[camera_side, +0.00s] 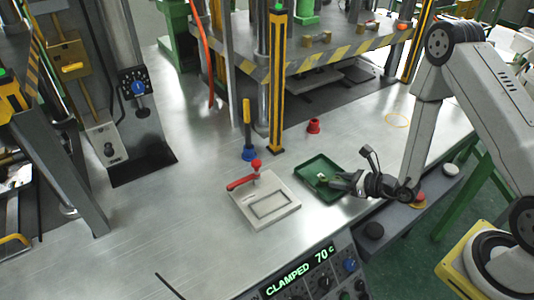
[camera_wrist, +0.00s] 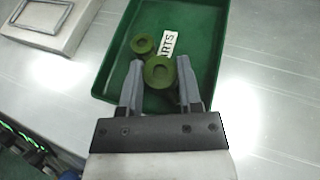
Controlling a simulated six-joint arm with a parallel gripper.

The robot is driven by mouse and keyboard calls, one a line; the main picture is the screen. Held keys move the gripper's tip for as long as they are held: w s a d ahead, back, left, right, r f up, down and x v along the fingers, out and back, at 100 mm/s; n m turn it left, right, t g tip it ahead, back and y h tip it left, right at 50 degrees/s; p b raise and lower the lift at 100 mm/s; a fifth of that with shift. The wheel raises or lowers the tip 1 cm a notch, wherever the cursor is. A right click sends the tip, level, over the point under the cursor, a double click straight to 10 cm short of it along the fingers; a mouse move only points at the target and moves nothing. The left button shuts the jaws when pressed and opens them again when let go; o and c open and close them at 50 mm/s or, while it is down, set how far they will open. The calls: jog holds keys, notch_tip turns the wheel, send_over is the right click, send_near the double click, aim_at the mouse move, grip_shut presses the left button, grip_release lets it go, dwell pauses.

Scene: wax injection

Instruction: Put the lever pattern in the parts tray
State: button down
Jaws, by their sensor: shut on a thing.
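The lever pattern (camera_wrist: 158,59) is a green wax piece with a larger ring and a smaller ring. In the wrist view its larger end is between the fingers of my gripper (camera_wrist: 160,68), which is shut on it. The smaller ring points away from my gripper, beside the white PARTS label. The parts tray (camera_wrist: 207,28) is green with raised walls and lies under the pattern. In the side view my gripper (camera_side: 338,180) reaches over the right part of the tray (camera_side: 311,172). I cannot tell whether the pattern touches the tray floor.
A light mould plate (camera_side: 277,222) with a red-handled clamp (camera_side: 243,182) lies left of the tray. A red cup (camera_side: 314,126) and a yellow-handled tool in a blue base (camera_side: 248,153) stand behind. The control panel (camera_side: 312,276) reads CLAMPED 70 C. The bench's left middle is clear.

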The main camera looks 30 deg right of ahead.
jog(key=shift+f, duration=0.15)
jog(key=shift+c, duration=1.4)
grip_release()
jog(key=shift+r, duration=0.2)
jog(key=v, duration=1.2)
jog(key=shift+f, duration=0.1)
